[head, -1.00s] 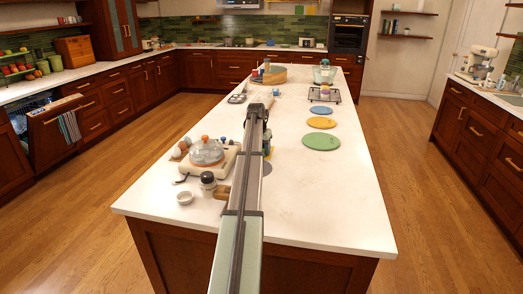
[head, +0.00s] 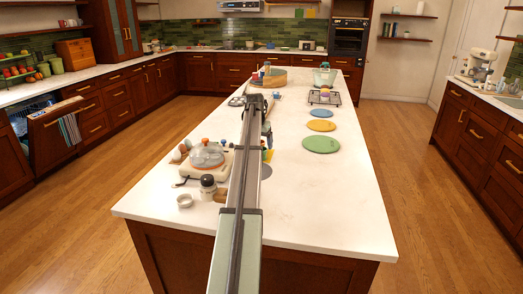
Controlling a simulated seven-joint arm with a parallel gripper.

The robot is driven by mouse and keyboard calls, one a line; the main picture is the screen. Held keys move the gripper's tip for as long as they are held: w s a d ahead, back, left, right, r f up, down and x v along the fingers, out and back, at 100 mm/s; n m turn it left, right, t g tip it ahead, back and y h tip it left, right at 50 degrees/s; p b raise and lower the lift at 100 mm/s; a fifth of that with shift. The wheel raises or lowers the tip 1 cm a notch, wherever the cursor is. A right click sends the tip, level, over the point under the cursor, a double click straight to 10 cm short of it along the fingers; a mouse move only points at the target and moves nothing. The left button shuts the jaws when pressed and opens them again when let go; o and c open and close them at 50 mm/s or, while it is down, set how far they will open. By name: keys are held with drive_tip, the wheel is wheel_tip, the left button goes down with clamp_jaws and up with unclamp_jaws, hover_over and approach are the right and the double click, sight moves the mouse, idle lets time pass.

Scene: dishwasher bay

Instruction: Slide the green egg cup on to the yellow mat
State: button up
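The yellow mat (head: 321,126) is a flat round disc on the right half of the white island, between a green disc and a blue disc. Its top looks bare. I cannot make out the green egg cup; my arm covers part of the island's middle. My arm reaches away from the camera along the island, left of the mats. My gripper (head: 268,106) is at its far end, small and partly hidden, apart from the yellow mat. I cannot tell whether its fingers are open or shut.
A green disc (head: 321,144) lies nearer and a blue disc (head: 321,113) farther. A glass-lidded pot (head: 207,155), a dark-topped jar (head: 208,185) and a white bowl (head: 184,200) stand left of my arm. A wire rack (head: 324,97) is at the back. The island's front right is clear.

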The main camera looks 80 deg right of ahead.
drive_tip(key=v, duration=0.8)
idle(0.4)
